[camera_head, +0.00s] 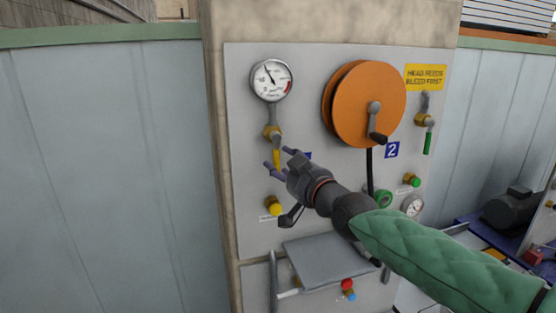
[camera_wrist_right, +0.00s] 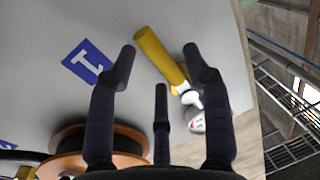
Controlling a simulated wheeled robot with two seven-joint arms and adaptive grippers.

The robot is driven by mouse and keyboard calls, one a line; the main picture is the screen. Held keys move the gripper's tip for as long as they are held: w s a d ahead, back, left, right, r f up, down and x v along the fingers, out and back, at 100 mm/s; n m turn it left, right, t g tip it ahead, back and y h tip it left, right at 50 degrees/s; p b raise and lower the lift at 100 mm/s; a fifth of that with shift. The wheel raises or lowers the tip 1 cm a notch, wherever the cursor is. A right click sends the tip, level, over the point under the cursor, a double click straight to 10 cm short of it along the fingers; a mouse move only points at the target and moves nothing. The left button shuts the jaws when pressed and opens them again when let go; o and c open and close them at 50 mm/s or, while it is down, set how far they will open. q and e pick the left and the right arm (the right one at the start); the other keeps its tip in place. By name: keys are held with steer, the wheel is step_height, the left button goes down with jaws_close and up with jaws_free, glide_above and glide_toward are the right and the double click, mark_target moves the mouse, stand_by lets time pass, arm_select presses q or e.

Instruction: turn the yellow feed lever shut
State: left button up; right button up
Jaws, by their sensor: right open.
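The yellow feed lever (camera_head: 276,158) hangs down from a brass valve (camera_head: 272,132) below a round gauge on the grey panel. In the right wrist view the yellow lever (camera_wrist_right: 161,56) lies ahead of the fingers, between the two outer fingertips and a little beyond them. My right gripper (camera_head: 278,160) is open and empty, with its fingers around the lever's lower part in the head view. It also shows in the right wrist view (camera_wrist_right: 160,62). I cannot tell whether any finger touches the lever. My left gripper is not in view.
A pressure gauge (camera_head: 271,79) is above the lever. An orange reel (camera_head: 364,104) with a crank stands out to the right. A green lever (camera_head: 427,143) is farther right.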

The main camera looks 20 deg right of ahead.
steer(key=x, duration=0.2)
steer(key=shift+w, duration=0.3)
steer(key=shift+s, duration=0.1)
jaws_close()
